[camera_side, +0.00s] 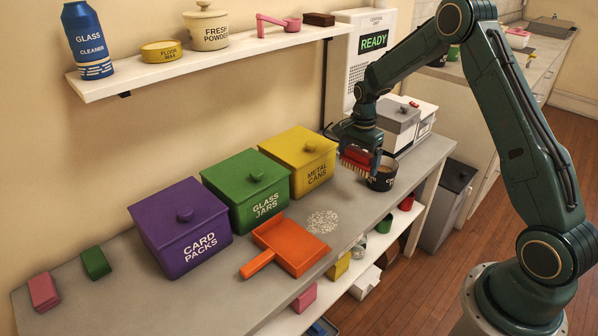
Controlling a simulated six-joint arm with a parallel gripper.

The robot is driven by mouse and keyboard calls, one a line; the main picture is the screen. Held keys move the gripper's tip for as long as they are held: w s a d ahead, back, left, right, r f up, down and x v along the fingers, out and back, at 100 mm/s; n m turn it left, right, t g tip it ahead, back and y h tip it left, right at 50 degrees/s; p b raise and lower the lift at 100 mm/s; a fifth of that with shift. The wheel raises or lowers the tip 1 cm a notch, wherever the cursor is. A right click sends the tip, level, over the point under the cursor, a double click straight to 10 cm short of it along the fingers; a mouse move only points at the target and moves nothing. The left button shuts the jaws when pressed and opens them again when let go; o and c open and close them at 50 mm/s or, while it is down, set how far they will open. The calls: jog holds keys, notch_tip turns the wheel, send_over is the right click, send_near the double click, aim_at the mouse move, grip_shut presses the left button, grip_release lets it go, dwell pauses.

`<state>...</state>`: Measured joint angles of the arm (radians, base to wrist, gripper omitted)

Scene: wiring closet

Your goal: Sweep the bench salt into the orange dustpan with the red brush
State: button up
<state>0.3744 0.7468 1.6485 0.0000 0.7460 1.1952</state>
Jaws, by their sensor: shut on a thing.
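My gripper (358,157) is shut on the red brush (356,157), whose pale bristles point down. It holds the brush above the bench, to the right of and above the salt in the picture. The salt (322,222) is a loose white patch on the grey bench top. The orange dustpan (290,247) lies on the bench just left of and below the salt, its handle pointing to the lower left. The dustpan and the salt look close together. Whether the bristles touch anything is unclear.
A dark cup (382,176) stands close to the right of the brush. Purple (182,232), green (247,190) and yellow (300,160) lidded boxes line the wall behind the dustpan. A white shelf (215,57) hangs above. A grey-and-white machine (399,128) stands at the far end.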

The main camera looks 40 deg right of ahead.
aim_at(357, 170)
jog(key=shift+f, duration=2.7)
jog(key=o, duration=0.6)
jog(key=shift+f, duration=3.3)
jog(key=shift+c, duration=0.3)
jog(key=c, duration=0.7)
jog(key=shift+r, duration=0.1)
jog(key=shift+r, duration=3.9)
